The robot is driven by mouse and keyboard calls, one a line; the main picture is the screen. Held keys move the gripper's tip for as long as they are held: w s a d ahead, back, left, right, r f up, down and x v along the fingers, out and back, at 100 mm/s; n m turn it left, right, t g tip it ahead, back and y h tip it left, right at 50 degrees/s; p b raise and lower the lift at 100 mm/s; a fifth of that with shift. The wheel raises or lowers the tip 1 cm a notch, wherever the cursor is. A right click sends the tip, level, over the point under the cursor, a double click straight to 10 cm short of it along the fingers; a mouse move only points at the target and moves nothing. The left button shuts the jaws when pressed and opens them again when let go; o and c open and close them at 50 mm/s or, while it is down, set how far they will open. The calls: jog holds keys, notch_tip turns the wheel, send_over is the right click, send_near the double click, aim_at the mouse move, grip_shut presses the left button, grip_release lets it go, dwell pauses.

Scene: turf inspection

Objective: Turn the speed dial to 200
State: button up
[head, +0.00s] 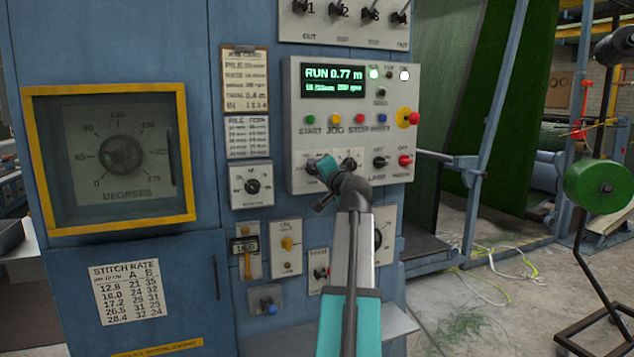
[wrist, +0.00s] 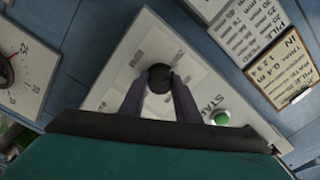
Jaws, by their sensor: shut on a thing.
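My gripper (wrist: 160,88) is shut on a small black dial knob (wrist: 159,74) on the grey control panel (head: 298,78). In the wrist view, one finger is on each side of the knob, and the scale markings around it are too blurred to read. In the head view, my gripper (head: 322,170) is at the left knob in the panel's lower row, and my arm covers part of it. I cannot read a speed label there. The green display (head: 334,81) shows RUN 0.77 m and, less clearly, 200 rpm.
The green START button (head: 309,119) is close to the held knob, and also shows in the wrist view (wrist: 221,118). A second knob (head: 349,164) is just right of my gripper. A red-and-yellow button (head: 408,118) protrudes farther right. Another dial (head: 252,186) is lower left.

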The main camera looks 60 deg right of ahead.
jog(key=shift+f+n+b, duration=0.1)
jog(key=shift+n+b, duration=1.2)
jog(key=shift+n, duration=0.2)
jog(key=o, duration=1)
jog(key=shift+o, duration=0.2)
jog(key=shift+s+a, duration=0.1)
jog(key=v, duration=1.3)
jog(key=shift+s+a, duration=0.2)
